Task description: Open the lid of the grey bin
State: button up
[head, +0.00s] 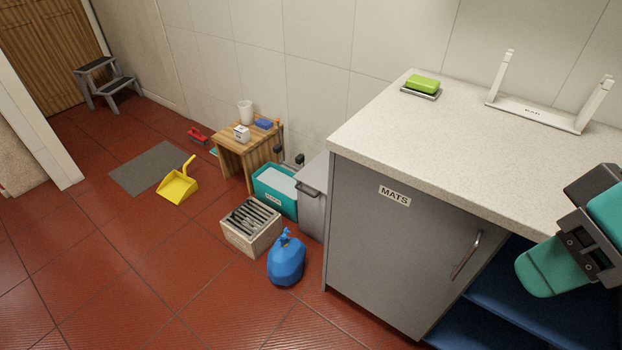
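The grey bin (312,212) stands on the floor, tight against the left side of the grey cabinet. Its pale grey lid (316,172) looks shut, with a dark handle (307,188) at the front edge. The cabinet and worktop hide the bin's right side. A teal and dark grey part of my arm, perhaps my gripper (575,255), shows at the right edge in front of the worktop, far from the bin. It is cut off by the frame, and I cannot tell whether fingers are open or shut. Nothing is seen held.
A teal bin (275,195) is left of the grey bin. A slatted crate (251,226) and a blue tied bag (286,260) stand in front. The cabinet (385,240) marked MATS and its worktop (460,150) fill the right. Red floor at lower left is clear.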

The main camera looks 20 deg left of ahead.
aim_at(314, 175)
jog(key=u, duration=2.2)
jog(key=i, duration=2.85)
jog(key=z, duration=3.8)
